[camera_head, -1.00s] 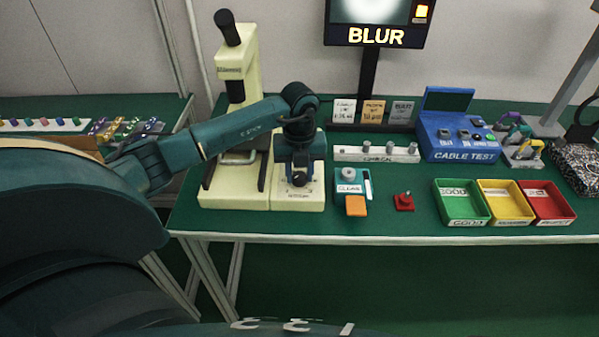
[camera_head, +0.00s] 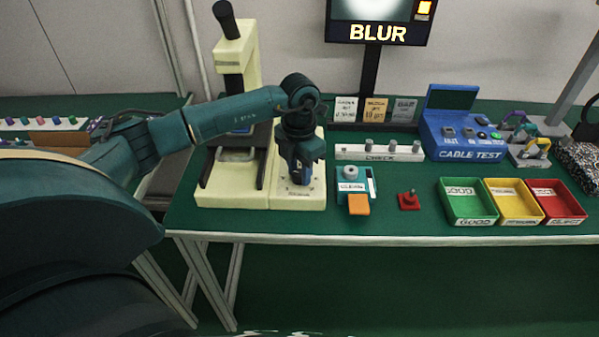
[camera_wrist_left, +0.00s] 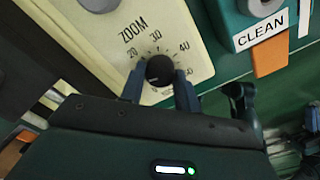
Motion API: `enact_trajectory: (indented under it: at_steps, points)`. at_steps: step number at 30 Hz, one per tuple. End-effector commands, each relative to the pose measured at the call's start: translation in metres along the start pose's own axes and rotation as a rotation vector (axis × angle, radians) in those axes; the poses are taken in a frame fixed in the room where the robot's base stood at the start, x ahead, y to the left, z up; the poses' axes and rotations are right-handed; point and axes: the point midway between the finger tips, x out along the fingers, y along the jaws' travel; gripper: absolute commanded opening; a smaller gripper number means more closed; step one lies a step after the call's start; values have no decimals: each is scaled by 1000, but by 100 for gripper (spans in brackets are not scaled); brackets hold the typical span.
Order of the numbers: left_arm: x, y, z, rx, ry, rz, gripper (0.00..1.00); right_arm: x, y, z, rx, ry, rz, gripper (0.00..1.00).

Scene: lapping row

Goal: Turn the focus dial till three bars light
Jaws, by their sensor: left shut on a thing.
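A black dial (camera_wrist_left: 159,70) stands on a cream panel, inside a scale labelled ZOOM with numbers such as 20 and 40. No label reading focus shows. My left gripper (camera_wrist_left: 160,88) is shut on this dial, one finger on each side. In the head view my left gripper (camera_head: 300,180) points down at the front of the cream microscope base (camera_head: 232,198) and hides the dial. The monitor (camera_head: 379,34) shows a blurred pale disc, the word BLUR and a lit orange patch in its upper right corner; separate bars cannot be made out. My right gripper is out of view.
Right of the base stand a teal CLEAN unit (camera_head: 351,185) with an orange pad (camera_head: 358,205), a red piece with a knob (camera_head: 409,201) and a white rack (camera_head: 380,153). Farther right are the blue cable tester (camera_head: 463,140) and green, yellow and red trays (camera_head: 468,216).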

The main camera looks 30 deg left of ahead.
Motion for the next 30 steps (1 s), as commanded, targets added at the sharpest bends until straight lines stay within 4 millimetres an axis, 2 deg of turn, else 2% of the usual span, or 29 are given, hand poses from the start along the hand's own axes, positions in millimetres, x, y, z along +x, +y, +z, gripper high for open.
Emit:
enact_trajectory:
  at_steps: [18, 30]
  points:
    - [0, 2, 1, 566, -5, 3, 9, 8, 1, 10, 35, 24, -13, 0]
    - [-1, 1, 1, 795, -5, 2, 9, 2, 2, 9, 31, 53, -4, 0]
